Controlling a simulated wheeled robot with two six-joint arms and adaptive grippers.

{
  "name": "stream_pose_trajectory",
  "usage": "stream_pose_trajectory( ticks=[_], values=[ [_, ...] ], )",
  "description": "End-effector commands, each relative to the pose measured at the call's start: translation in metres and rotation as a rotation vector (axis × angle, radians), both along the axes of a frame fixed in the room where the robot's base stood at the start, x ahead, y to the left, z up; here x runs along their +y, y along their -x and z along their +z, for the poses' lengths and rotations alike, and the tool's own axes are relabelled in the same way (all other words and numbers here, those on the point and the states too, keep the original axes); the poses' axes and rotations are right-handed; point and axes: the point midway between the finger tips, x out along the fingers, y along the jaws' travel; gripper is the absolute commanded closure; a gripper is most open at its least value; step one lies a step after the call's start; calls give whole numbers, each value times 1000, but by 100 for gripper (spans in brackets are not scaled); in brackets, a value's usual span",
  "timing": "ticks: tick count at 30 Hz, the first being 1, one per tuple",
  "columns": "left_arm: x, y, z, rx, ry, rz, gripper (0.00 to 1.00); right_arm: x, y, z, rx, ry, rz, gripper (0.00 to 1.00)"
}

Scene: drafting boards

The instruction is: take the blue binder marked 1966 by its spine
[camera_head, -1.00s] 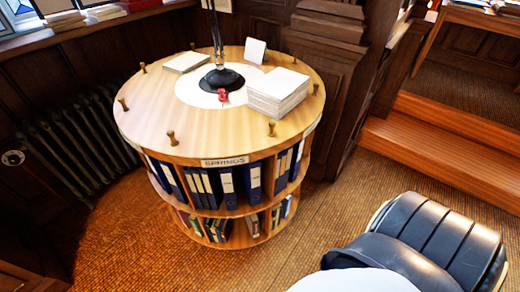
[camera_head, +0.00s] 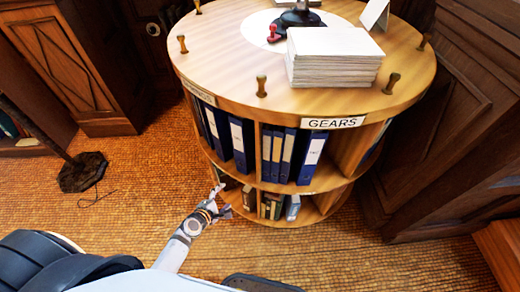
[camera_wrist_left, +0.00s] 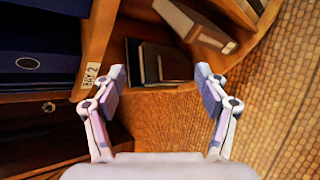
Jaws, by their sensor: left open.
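Blue binders stand upright on the upper tier of a round wooden shelf unit (camera_head: 185,75). One wide blue binder (camera_head: 311,158) with a white spine label is under the GEARS sign, and another blue binder (camera_head: 240,140) is left of the divider. The spine writing is too small to read, so I cannot tell which is 1966. My left gripper (camera_head: 221,198) is open and empty, low in front of the lower tier, below the binders. In the left wrist view its fingers (camera_wrist_left: 160,78) are apart before a dark book (camera_wrist_left: 151,64). A blue binder (camera_wrist_left: 30,62) shows at left there. My right gripper is not in view.
The lower tier holds several books (camera_head: 272,206). A paper stack (camera_head: 333,56), several brass pegs (camera_head: 261,86) and a red stamp (camera_head: 275,33) are on the top. A divider (camera_wrist_left: 97,50) labelled BAY 2 stands beside my left gripper. Dark panelling (camera_head: 445,120) flanks the right side.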

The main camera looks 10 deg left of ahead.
Motion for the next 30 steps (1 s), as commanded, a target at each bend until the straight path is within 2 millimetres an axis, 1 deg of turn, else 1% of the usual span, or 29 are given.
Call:
stream_pose_trajectory(
  ticks=[1, 2, 3, 6, 9, 10, 12, 14, 16, 18, 21, 24, 30],
  values=[
    [-9, -24, 12, -81, 213, 88, 26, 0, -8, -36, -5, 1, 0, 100],
    [-14, -36, 34, -121, 356, 134, 26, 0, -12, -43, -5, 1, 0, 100],
    [-21, -47, 62, -164, 531, 179, 26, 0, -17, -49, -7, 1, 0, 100],
    [-33, -60, 121, -220, 882, 230, 26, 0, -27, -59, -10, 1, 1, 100],
    [-40, -62, 157, -237, 1085, 239, 26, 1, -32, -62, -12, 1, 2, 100],
    [-41, -63, 164, -239, 1120, 239, 26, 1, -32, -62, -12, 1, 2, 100],
    [-42, -63, 173, -239, 1163, 240, 26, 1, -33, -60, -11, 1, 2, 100],
    [-43, -63, 176, -239, 1172, 241, 26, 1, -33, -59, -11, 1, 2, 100],
    [-44, -69, 178, -241, 1171, 242, 26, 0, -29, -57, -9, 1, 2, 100],
    [-47, -81, 181, -242, 1172, 242, 26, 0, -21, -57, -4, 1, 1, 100],
    [-53, -99, 179, -241, 1170, 241, 26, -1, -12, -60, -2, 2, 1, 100],
    [-56, -110, 177, -240, 1167, 241, 26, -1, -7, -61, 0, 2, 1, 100],
    [-58, -117, 176, -240, 1166, 241, 26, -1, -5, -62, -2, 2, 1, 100]
  ],
)
